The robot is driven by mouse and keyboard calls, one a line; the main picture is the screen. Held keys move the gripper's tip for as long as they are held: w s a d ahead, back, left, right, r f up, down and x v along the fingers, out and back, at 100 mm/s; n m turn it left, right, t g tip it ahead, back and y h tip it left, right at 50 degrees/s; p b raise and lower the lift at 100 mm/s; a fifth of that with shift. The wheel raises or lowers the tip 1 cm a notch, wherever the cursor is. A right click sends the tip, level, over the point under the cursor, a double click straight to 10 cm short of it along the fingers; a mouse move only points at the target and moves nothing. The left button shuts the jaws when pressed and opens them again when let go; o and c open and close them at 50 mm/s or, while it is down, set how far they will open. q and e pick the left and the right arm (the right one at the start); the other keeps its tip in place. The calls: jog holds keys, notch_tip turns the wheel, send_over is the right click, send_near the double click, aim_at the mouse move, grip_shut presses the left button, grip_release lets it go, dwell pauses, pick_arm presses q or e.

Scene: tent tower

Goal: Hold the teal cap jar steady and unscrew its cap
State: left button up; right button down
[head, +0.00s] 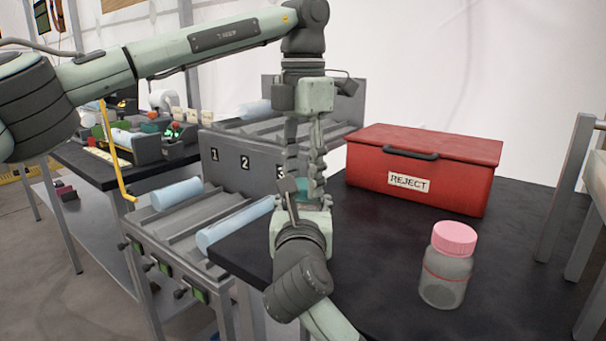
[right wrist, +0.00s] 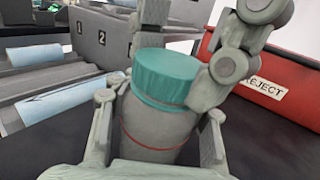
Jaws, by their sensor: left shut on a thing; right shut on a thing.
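The teal cap jar (right wrist: 158,125) is grey with a thin red line and a teal cap (right wrist: 166,74). It stands upright in the right wrist view. My right gripper (right wrist: 160,118) is shut on the jar's body, one finger on each side. My left gripper (head: 306,170) comes down from above, its fingers on either side of the cap, shut on it. In the head view only a sliver of teal shows between the two grippers; the rest of the jar is hidden by them.
A pink-capped jar (head: 448,265) stands on the dark table (head: 390,305) at the right. A red REJECT box (head: 425,165) stands behind it. A grey numbered rack (head: 228,160) with pale blue cylinders (head: 177,194) is at the left. Dark table shows between the grippers and the pink-capped jar.

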pick_arm(q)
jog(key=n, duration=1.5)
jog(key=shift+n, duration=0.4)
jog(key=n, duration=0.4)
jog(key=shift+n, duration=0.4)
jog(key=n, duration=0.5)
jog(key=shift+r, duration=0.1)
jog(key=shift+r, duration=0.1)
jog(key=shift+r, duration=1)
